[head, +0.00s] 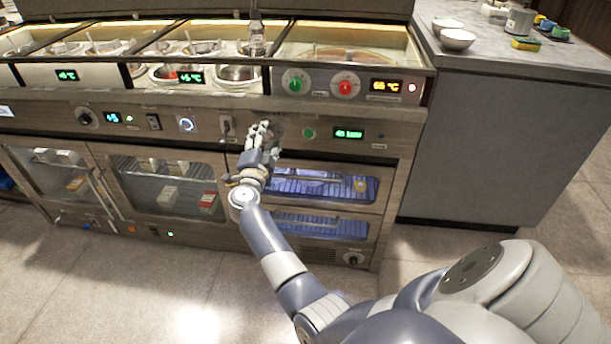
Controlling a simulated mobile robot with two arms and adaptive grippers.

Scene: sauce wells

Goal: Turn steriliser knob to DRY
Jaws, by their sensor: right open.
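The steriliser shows as two blue-lit glass-fronted drawers (320,185) in the lower right of the counter. Above them is its control strip with a green button (308,133) and a green display (350,134). My right gripper (262,128) is open, held up against the left end of this strip. Its fingers and wrist cover that spot, so I cannot see a steriliser knob or its marking there, nor whether the fingers touch it. A small dark knob (353,258) sits low, beneath the drawers. My left gripper is not in view.
Green (295,82) and red (345,86) knobs sit on the panel above. A socket with a plug and cord (226,125) is just left of my gripper. A grey side counter (500,140) stands at right; the floor in front is clear.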

